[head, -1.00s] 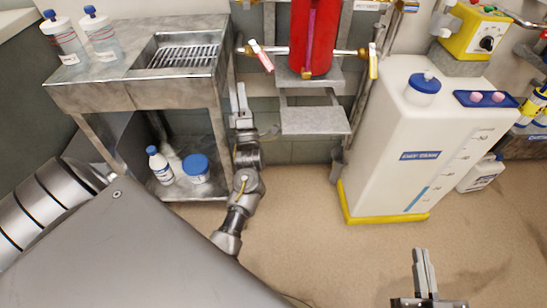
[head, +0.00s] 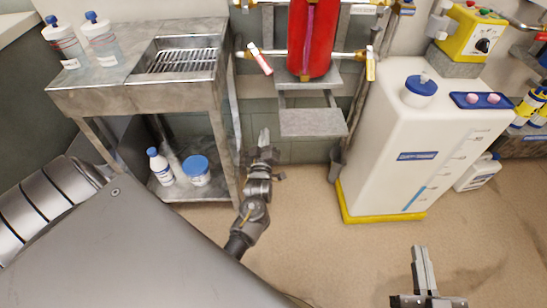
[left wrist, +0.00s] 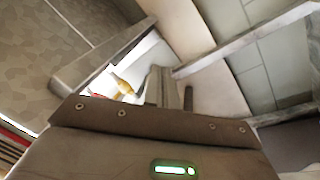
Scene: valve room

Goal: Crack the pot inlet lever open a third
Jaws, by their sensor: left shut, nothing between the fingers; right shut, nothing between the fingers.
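A red upright pot (head: 312,38) hangs on the back wall with brass pipes at both sides. A lever with a red and white handle (head: 260,59) sits on the left pipe, and a yellow-handled lever (head: 371,65) on the right pipe; I cannot read which is the inlet. My left gripper (head: 264,137) is shut and empty, below the red-handled lever and apart from it. In the left wrist view its fingers (left wrist: 170,88) point towards a metal frame, with a small brass fitting (left wrist: 123,86) beyond. My right gripper (head: 424,266) is shut and empty over the floor.
A steel sink stand (head: 140,92) with bottles is left of my left gripper. A grey shelf (head: 312,122) juts out below the pot. A large white tank (head: 400,155) stands to the right in a yellow tray. The floor in front is clear.

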